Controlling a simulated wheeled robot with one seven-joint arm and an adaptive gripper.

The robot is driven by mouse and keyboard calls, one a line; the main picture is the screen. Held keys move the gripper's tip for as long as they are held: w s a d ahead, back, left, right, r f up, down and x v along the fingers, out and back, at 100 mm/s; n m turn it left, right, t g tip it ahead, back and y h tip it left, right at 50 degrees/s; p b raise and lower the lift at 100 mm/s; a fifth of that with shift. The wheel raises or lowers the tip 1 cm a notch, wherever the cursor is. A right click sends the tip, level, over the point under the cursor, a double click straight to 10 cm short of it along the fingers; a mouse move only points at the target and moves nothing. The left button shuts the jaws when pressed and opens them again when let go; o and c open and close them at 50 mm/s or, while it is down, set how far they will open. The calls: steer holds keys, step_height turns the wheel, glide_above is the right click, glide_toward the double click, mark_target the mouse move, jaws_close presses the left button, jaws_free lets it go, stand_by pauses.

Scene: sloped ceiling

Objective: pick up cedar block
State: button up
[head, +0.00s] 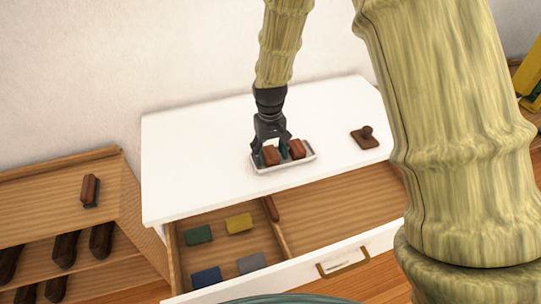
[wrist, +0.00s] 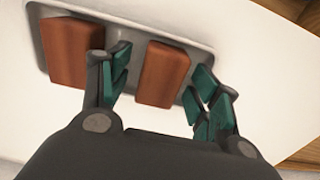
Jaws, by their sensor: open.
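Two reddish-brown blocks that look alike sit side by side in a small white tray (head: 287,166) on the white cabinet top; either could be the cedar block. My gripper (head: 271,154) is open and points down at the tray. Its fingers stand on either side of the left block (head: 270,156) in the head view, the right-hand block (wrist: 163,73) in the wrist view. The other block (head: 297,149) is just outside the fingers and shows at the left in the wrist view (wrist: 70,48). Finger contact with the block cannot be told.
A brown stamp-like thing (head: 365,137) lies right of the tray. Below, an open drawer (head: 345,208) holds green (head: 199,234), yellow (head: 239,223), blue (head: 206,277) and grey (head: 251,263) pieces. A wooden shelf (head: 50,205) at left bears a brown-and-dark object (head: 90,190). The white top is otherwise clear.

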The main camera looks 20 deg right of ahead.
steer(key=c, duration=1)
